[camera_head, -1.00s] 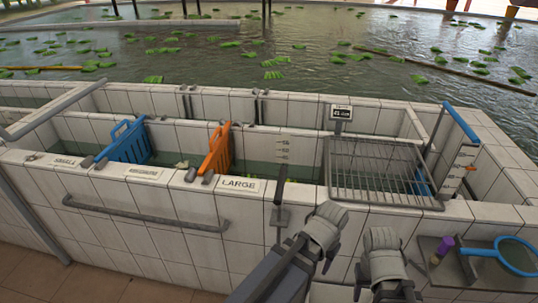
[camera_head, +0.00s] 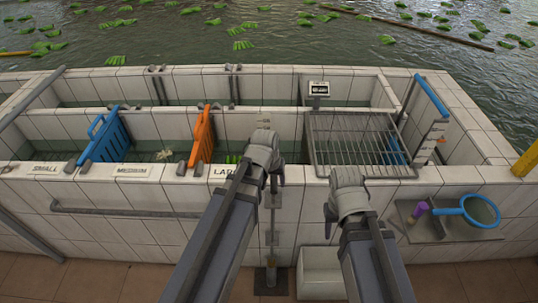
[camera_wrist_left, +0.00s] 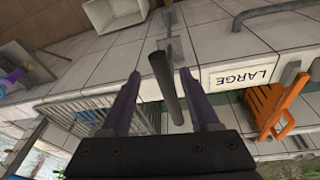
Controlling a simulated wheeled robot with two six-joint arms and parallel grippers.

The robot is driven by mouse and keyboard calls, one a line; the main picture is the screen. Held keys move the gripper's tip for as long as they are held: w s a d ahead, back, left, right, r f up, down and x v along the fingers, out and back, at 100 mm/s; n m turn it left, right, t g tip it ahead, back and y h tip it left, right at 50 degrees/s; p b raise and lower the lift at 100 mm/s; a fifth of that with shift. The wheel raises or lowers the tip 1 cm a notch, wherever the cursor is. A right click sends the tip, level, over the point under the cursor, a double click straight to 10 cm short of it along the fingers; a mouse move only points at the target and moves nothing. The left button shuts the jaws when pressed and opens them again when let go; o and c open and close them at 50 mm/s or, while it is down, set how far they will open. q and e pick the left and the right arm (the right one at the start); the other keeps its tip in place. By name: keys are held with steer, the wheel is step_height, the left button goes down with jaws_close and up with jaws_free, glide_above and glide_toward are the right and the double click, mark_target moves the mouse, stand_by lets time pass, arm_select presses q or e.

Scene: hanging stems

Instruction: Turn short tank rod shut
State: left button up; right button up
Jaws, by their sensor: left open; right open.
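A grey rod (camera_wrist_left: 165,85) with a dark end stands out from the tank wall beside the LARGE label, in the left wrist view. It lies between the two purple fingers of my open left gripper (camera_wrist_left: 159,76), with gaps visible on both sides. In the head view my left gripper (camera_head: 272,180) is at the front wall's top edge, just right of the LARGE label, and hides the rod's upper part. Grey rod fittings (camera_head: 272,237) run down the wall below it. My right gripper (camera_head: 330,222) is open and empty, in front of the wall below the wire rack.
A wire rack (camera_head: 362,140) spans the tank to the right. A blue divider (camera_head: 108,138) and an orange divider (camera_head: 203,135) stand in the tank to the left. A shelf with a blue-rimmed net (camera_head: 480,211) and purple-handled tool is at right. A white bin (camera_head: 320,270) stands below.

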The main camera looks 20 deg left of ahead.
arm_select(q)
steer(key=w+a+r+n+t+p, duration=0.2)
steer(key=w+a+r, duration=0.1)
steer(key=w, duration=0.4)
steer(key=shift+w+a+r, duration=0.35)
steer(key=shift+r, duration=0.35)
steer(key=shift+f, duration=0.1)
steer(key=b+x, duration=0.7)
steer(key=shift+w+d+f, duration=0.2)
steer(key=shift+w+f, duration=0.05)
jaws_close()
stand_by(0.5)
